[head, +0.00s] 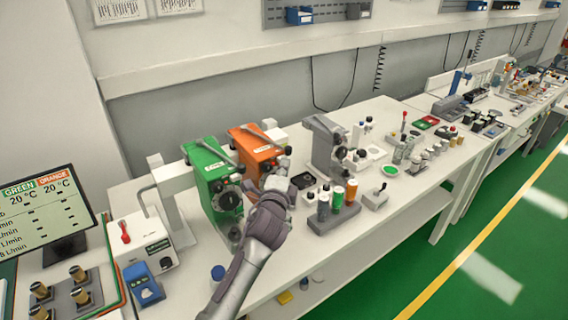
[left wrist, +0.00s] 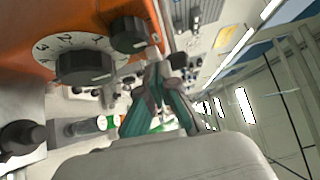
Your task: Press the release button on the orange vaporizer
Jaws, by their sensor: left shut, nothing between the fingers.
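The orange vaporizer (head: 257,149) stands on the bench, right of the green vaporizer (head: 205,168). My left gripper (head: 276,186) is shut and empty in front of the orange vaporizer, hiding much of its lower front. In the left wrist view the orange housing (left wrist: 40,22) fills the upper left. It carries a black dial (left wrist: 86,67) on a white numbered ring and a smaller black knob (left wrist: 133,38). The closed fingertips (left wrist: 163,68) are close to that smaller knob; I cannot tell whether they touch. I cannot clearly identify the release button. My right gripper is not in view.
A grey device (head: 326,145) and a rack of coloured bottles (head: 336,217) stand right of the gripper. A display (head: 38,212) and a white unit with a red lever (head: 142,240) are at left. Some bare bench lies toward the front edge.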

